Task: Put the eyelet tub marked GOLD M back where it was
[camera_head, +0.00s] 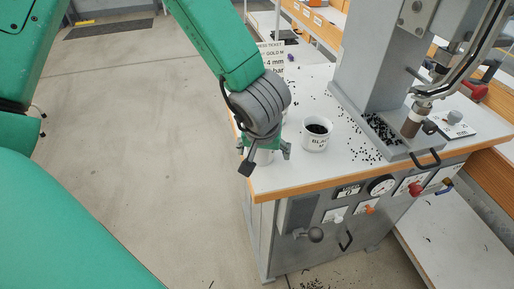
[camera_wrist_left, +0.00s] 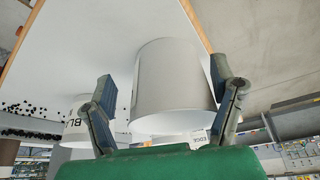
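A plain white tub (camera_wrist_left: 172,85) stands between the fingers of my left gripper (camera_wrist_left: 165,85) in the left wrist view. A gap shows between the left-hand finger and the tub; the other finger is close to its wall. No readable mark shows on this tub, so I cannot tell if it is GOLD M. In the head view my left gripper (camera_head: 265,150) is over the table's near left corner and hides most of this tub (camera_head: 262,158). A second white tub (camera_head: 317,135), with dark eyelets and a mark starting "BL", stands to its right. My right gripper is not in view.
A press ticket (camera_head: 272,56) reading GOLD M and 4 mm stands behind my left gripper. The grey eyelet press (camera_head: 375,60) stands on the right of the white table (camera_head: 285,178). Loose black eyelets (camera_head: 360,145) lie beside its base.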

